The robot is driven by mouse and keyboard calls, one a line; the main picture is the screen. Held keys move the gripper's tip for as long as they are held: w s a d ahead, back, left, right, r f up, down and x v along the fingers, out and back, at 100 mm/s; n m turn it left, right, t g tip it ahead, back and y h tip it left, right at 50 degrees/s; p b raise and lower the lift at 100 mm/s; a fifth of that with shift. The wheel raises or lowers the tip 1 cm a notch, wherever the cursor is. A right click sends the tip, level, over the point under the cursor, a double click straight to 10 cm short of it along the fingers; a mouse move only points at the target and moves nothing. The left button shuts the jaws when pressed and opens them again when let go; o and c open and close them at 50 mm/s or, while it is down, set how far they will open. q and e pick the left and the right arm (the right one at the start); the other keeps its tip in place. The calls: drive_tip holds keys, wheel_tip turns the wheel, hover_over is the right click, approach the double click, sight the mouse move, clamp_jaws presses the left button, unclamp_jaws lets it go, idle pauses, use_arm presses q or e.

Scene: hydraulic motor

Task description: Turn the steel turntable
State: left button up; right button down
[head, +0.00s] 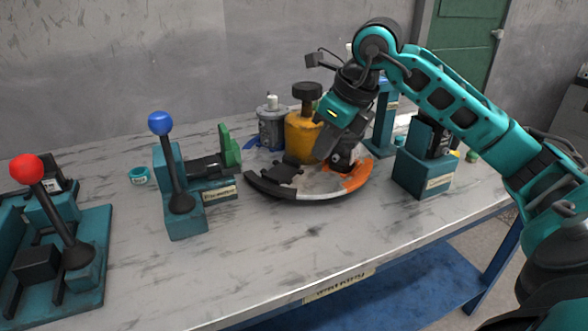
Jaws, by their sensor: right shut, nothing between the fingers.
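The steel turntable (318,188) is a round disc on the workbench, with a dark rim at the front left and an orange section at the right. A dark fitting sits on its left part. My right gripper (342,164) points down over the turntable's right part, beside the orange section. Its fingers are together and hold nothing; I cannot tell whether they touch the disc. The gripper and wrist hide part of the turntable's back. My left gripper is not in view.
A blue-knobbed lever (170,160) and a red-knobbed lever (52,215) stand to the left. A yellow container (301,138) and a grey canister (270,125) stand behind the turntable. A teal block (424,172) is close on the right. The bench front is clear.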

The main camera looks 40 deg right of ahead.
sight(280, 182)
drive_tip(key=b+x, duration=0.1)
drive_tip(key=x, duration=0.9)
drive_tip(key=shift+s+a+b, duration=0.1)
drive_tip(key=shift+s+b, duration=0.05)
drive_tip(key=shift+b, duration=0.25)
drive_tip(key=w, duration=0.1)
drive_tip(key=w+a, duration=0.1)
drive_tip(key=w, duration=0.1)
drive_tip(key=shift+r, duration=0.15)
drive_tip(key=shift+w, duration=0.45)
drive_tip(key=shift+w+a+p, duration=0.1)
drive_tip(key=shift+a+p, duration=0.05)
drive_tip(key=shift+p, duration=0.15)
drive_tip(key=shift+w+a+m, duration=0.25)
drive_tip(key=shift+w+m, duration=0.1)
drive_tip(key=shift+m, duration=0.15)
